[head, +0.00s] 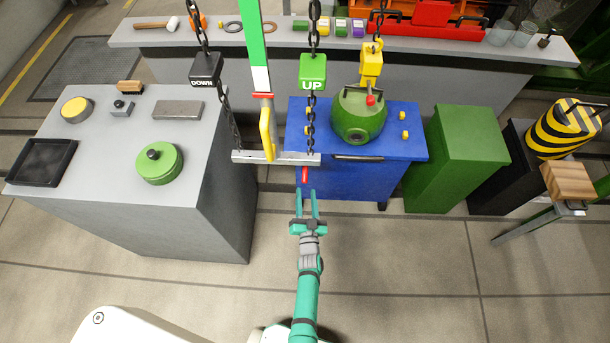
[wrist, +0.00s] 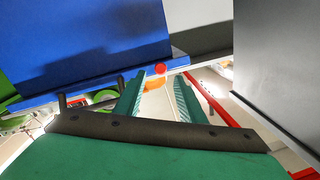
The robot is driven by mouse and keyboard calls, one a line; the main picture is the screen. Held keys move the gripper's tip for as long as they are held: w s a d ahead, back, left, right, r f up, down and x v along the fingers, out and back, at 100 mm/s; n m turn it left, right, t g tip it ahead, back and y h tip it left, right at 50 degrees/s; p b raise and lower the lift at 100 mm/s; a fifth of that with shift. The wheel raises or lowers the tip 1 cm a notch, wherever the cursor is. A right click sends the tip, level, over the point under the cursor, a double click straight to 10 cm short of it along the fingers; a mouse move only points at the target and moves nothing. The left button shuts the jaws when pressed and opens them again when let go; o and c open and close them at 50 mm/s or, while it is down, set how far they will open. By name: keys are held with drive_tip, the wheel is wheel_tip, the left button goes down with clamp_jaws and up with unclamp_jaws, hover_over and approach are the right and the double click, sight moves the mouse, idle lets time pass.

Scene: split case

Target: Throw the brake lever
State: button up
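A red grip (head: 305,175) hangs at the right end of a grey metal crossbar (head: 245,157), in front of the blue cabinet (head: 345,180). A yellow handle (head: 267,135) stands upright on the same bar, beside the green and white post. I cannot tell for sure which of the two is the brake lever. My gripper (head: 306,193) is open and empty, its fingers pointing at the red grip from just below. In the wrist view the gripper (wrist: 163,92) shows spread fingers, with a red round end (wrist: 160,69) and an orange piece (wrist: 153,84) seen beyond and between them.
Chains carry a black DOWN block (head: 205,68) and a green UP block (head: 312,72) above the bar. A green round housing (head: 358,118) sits on the blue cabinet under a yellow hook block (head: 371,62). A grey bench (head: 110,190) stands left. The floor at right front is clear.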

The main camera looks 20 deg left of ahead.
sight(305, 176)
drive_tip(key=x, duration=0.9)
drive_tip(key=shift+w, duration=0.1)
drive_tip(key=shift+c, duration=0.2)
clamp_jaws()
